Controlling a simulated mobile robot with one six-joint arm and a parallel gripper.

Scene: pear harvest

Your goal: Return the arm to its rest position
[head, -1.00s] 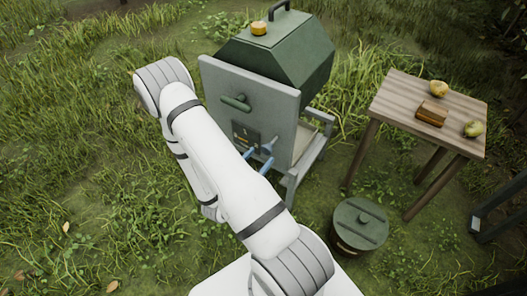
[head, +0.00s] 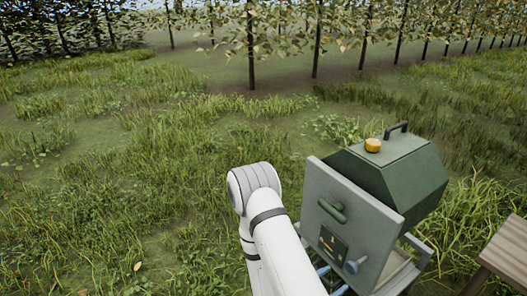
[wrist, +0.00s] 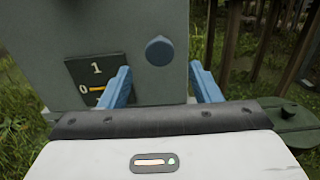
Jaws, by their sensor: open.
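My arm (head: 277,250) is still extended, its bent joint raised beside the green and grey machine (head: 375,190). In the wrist view, my gripper (wrist: 162,85) is open, with two blue fingers apart and nothing between them. It is in front of the machine's grey front plate (wrist: 120,30). A dark switch panel (wrist: 97,80) marked 1 and 0 shows behind the left finger, its orange lever lying level beside the 0. A blue knob (wrist: 160,50) on the plate sits just above the gap between the fingers.
The machine has a green front handle (head: 332,211) and an orange dome (head: 373,145) on top. A wooden table (head: 505,255) is cut off at the right edge. A round dark green lid (wrist: 285,120) shows right of the gripper. Open grass (head: 110,190) lies left, tree rows behind.

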